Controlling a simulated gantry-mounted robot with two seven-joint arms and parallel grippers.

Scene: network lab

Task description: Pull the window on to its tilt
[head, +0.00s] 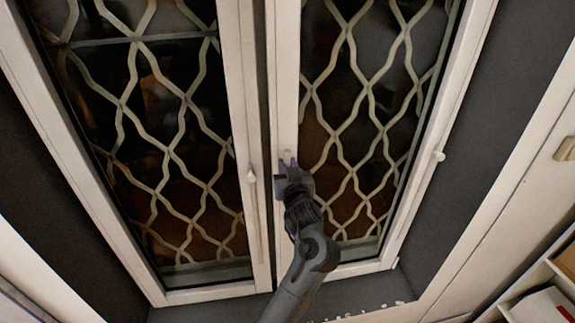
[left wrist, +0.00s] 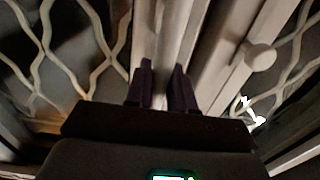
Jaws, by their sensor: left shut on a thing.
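The window has two white-framed sashes, a left sash (head: 240,80) and a right sash (head: 287,60), standing side by side. My left gripper (head: 288,160) is at the inner upright of the right sash, with its jaws shut on a pale window handle. The fingers hide most of that handle. In the left wrist view the two dark fingers (left wrist: 162,88) sit either side of a narrow pale piece. I cannot tell from these views whether the sash is tilted. My right gripper is not in view.
A white handle (head: 251,178) shows on the left sash, close left of my gripper. A small knob (head: 438,156) is on the right sash's outer upright. A pale lattice grille (head: 350,110) shows through the panes. Shelves (head: 540,290) stand at the lower right.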

